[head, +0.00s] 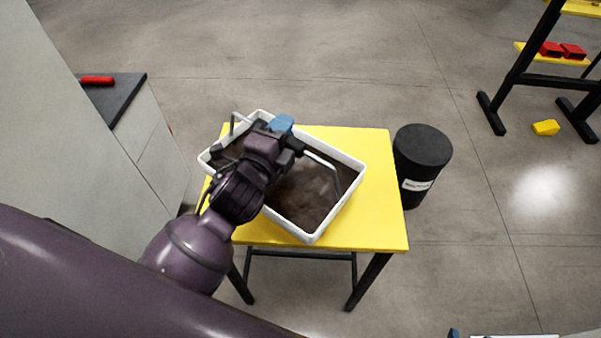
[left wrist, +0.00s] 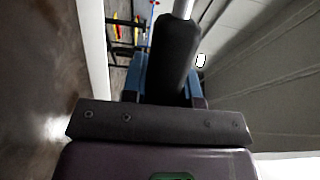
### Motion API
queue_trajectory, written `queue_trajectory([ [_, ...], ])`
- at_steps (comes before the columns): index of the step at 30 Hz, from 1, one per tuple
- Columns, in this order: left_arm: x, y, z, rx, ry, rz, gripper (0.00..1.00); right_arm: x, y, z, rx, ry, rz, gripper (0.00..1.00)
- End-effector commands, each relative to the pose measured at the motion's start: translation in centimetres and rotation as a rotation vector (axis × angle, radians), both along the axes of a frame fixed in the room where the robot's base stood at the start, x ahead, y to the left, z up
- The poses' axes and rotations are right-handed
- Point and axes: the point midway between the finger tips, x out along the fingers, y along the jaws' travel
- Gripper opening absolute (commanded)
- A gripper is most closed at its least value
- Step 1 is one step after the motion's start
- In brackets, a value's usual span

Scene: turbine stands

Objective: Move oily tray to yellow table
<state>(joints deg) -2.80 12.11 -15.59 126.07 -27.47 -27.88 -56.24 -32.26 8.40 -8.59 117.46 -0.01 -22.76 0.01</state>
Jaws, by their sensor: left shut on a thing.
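The oily tray (head: 341,208) is a white open box with dark brown liquid inside and a metal carrying handle (head: 326,163). It is over the left part of the yellow table (head: 382,205), its left corner past the table's edge. I cannot tell whether it touches the tabletop. My left gripper (head: 281,125) is above the tray, shut on the handle. In the left wrist view, the handle's dark grip (left wrist: 174,55) is between the blue fingers (left wrist: 164,88), and the tray's pale wall (left wrist: 93,45) is at left.
A black barrel (head: 421,158) with a white label stands right of the table. A grey cabinet (head: 85,105) is at left, with a red object (head: 97,80) on a dark top. A rack (head: 530,80) holds red bins at upper right. A yellow object (head: 546,127) lies on the floor.

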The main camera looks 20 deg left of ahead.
Motion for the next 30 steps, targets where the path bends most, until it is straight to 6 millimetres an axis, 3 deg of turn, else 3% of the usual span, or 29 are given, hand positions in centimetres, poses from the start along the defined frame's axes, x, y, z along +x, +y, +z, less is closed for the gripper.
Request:
queue_trajectory([
  [12,7.4,-3.3,5.9,0.005,-0.009,-0.160,0.00,-0.9,-0.1,-0.5,0.000,0.018,-0.006,0.59],
  [21,11.0,-4.3,9.6,0.002,-0.006,-0.212,0.00,-0.7,-0.1,-0.4,0.000,0.015,-0.004,0.59],
  [26,11.7,-4.4,10.1,-0.001,-0.002,-0.218,0.00,-0.4,0.0,-0.4,0.000,0.010,-0.001,0.59],
  [30,11.8,-4.4,8.1,-0.004,0.005,-0.219,0.00,-0.3,0.1,-0.9,0.000,0.013,0.001,0.59],
])
